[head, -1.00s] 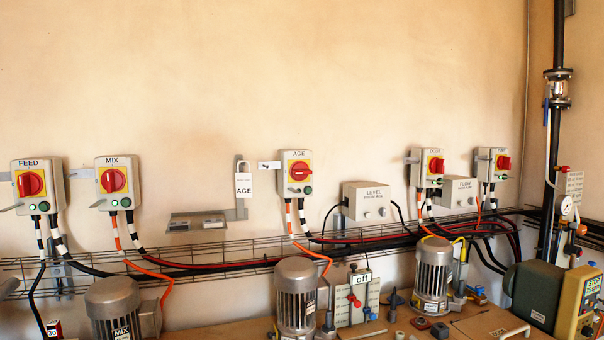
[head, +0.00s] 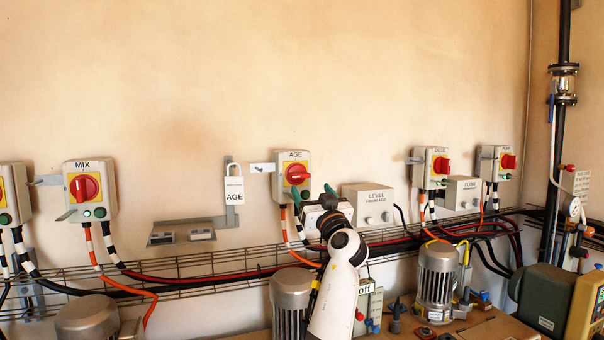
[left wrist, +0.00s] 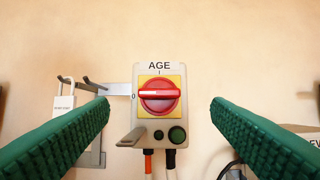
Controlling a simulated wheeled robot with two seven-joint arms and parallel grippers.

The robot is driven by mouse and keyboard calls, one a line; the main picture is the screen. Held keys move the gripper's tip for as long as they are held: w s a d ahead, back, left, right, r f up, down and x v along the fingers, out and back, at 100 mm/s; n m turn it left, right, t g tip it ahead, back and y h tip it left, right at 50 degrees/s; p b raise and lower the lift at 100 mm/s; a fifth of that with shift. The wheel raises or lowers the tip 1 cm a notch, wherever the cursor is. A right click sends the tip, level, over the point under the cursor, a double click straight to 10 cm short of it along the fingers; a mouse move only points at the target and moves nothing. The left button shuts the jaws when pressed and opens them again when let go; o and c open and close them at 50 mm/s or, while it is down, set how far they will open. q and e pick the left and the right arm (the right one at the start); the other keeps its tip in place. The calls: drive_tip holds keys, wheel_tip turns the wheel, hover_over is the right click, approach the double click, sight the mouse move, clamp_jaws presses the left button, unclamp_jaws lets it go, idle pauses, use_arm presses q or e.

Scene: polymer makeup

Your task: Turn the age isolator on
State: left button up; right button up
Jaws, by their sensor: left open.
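The AGE isolator (head: 293,172) is a pale grey wall box with a red rotary knob on a yellow plate. In the left wrist view the AGE isolator's knob (left wrist: 160,95) lies level, with its white bar horizontal and in line with the 0 mark on the left. A green button sits below it. My left gripper (head: 313,192) is open just in front of the isolator. Its green ribbed fingers (left wrist: 160,105) stand to the left and right of the box in the left wrist view, apart from the knob. My right gripper is not in view.
A white padlock tagged AGE (head: 234,188) hangs on a bracket left of the isolator. The LEVEL box (head: 368,200) is close on the right. The MIX isolator (head: 88,188) is further left. A wire cable tray (head: 200,272) and motors lie below.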

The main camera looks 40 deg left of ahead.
sight(302, 176)
use_arm(q)
drive_tip(key=p+x, duration=0.2)
drive_tip(key=x, duration=0.5)
drive_tip(key=shift+a, duration=0.15)
drive_tip(key=shift+w+a+r, duration=0.1)
drive_tip(key=shift+w+a, duration=0.1)
drive_tip(key=shift+a, duration=0.15)
drive_tip(key=c, duration=1)
